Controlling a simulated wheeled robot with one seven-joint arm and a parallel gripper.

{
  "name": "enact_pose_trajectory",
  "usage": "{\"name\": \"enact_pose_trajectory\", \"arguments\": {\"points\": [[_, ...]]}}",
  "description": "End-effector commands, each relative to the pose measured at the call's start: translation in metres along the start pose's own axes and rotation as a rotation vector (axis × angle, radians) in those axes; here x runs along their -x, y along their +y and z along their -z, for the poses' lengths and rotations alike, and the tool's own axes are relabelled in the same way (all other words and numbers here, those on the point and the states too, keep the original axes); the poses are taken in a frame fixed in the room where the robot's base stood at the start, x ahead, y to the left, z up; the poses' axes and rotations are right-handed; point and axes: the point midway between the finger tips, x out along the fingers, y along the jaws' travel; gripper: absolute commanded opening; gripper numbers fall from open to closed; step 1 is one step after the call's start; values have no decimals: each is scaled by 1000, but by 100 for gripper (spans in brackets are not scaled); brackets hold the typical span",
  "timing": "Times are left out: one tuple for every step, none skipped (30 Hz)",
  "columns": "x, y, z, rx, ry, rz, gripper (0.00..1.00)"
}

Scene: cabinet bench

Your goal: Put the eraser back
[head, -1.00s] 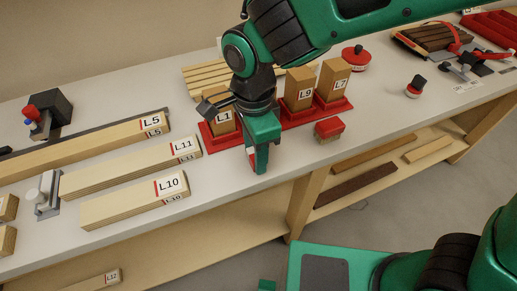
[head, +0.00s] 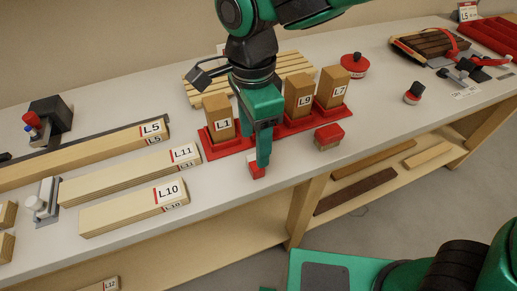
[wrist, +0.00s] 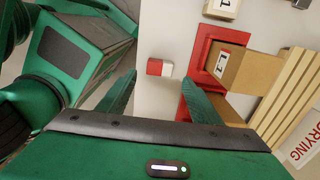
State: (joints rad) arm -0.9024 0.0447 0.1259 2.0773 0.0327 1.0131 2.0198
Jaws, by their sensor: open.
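A small red-and-white block (head: 257,170), which looks like the eraser, lies on the bench near its front edge, in front of the L1 block. My gripper (head: 263,157) hangs over it, pointing down, and hides part of it in the head view. In the wrist view the eraser (wrist: 160,68) shows whole, ahead of and between the spread fingertips (wrist: 160,88), with clear space on both sides. My gripper is open and holds nothing.
The L1 block (head: 218,117), L9 block (head: 298,98) and L7 block (head: 333,85) stand upright in red trays close behind my gripper. A red-topped wooden block (head: 329,136) sits to the right. The L10 board (head: 120,213) lies left. The bench between is clear.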

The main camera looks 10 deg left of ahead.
Motion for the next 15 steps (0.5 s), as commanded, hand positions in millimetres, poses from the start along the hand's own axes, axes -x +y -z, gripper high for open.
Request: {"name": "enact_pose_trajectory", "arguments": {"points": [[11,-1,0,-1,-2,4,59],[16,-1,0,-1,-1,3,59],[22,-1,0,0,-1,3,59],[27,-1,0,0,-1,3,59],[30,0,0,0,-1,2,59],[35,-1,0,0,-1,2,59],[38,0,0,0,-1,2,59],[41,0,0,0,0,1,59],[44,0,0,0,0,1,59],[45,0,0,0,0,0,59],[47,0,0,0,0,0,59],[48,0,0,0,0,-1,59],[48,0,0,0,1,-1,59],[49,0,0,0,1,-1,59],[49,0,0,0,1,-1,59]]}}
